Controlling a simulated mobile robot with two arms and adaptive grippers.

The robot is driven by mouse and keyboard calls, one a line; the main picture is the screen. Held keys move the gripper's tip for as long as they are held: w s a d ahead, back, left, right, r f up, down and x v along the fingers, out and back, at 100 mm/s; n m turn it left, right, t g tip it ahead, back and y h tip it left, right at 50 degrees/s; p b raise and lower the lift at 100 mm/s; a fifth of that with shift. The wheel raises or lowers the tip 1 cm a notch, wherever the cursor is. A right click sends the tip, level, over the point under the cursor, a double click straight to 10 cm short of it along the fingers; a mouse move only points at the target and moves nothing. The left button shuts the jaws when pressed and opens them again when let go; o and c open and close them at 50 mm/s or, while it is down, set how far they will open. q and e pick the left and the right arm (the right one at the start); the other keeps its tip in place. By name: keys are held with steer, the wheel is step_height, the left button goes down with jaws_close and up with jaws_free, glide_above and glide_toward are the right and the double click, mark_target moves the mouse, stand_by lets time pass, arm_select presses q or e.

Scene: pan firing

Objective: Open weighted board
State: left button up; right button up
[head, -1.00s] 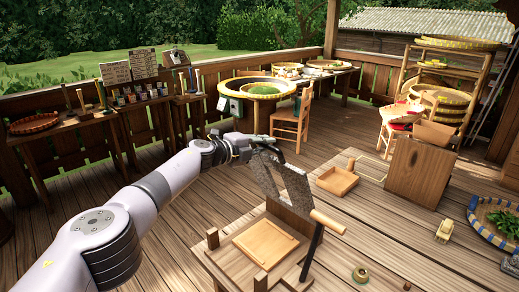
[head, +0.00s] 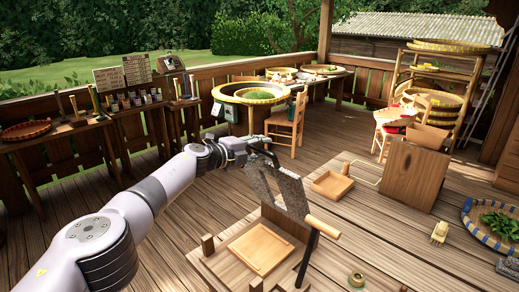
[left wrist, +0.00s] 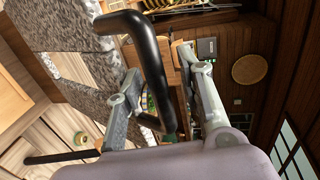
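The weighted board (head: 288,193) is a grey speckled slab, raised and tilted up at the back of a low wooden press with a pale inner panel (head: 262,250). My left gripper (head: 262,153) is at the slab's upper edge. In the left wrist view the slab (left wrist: 75,65) fills the upper left, and a bent black handle (left wrist: 152,65) passes between the fingers of my left gripper (left wrist: 160,70). The fingers stand apart, with a visible gap beside the handle. A grey shape at the lower right edge of the head view may be my right gripper (head: 508,266); its fingers are unclear.
A black lever with a wooden grip (head: 322,227) rises at the press's right side. A wooden box with a crank (head: 413,177), a shallow tray (head: 332,185), a tape-like roll (head: 356,280) and a basket of leaves (head: 493,225) lie to the right.

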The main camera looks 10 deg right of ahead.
arm_select(q)
steer(key=shift+a, duration=0.1)
steer(key=shift+s+a+r, duration=0.1)
steer(key=shift+s+a, duration=0.05)
steer(key=shift+a, duration=0.2)
steer(key=v, duration=1.1)
steer(key=shift+s, duration=0.15)
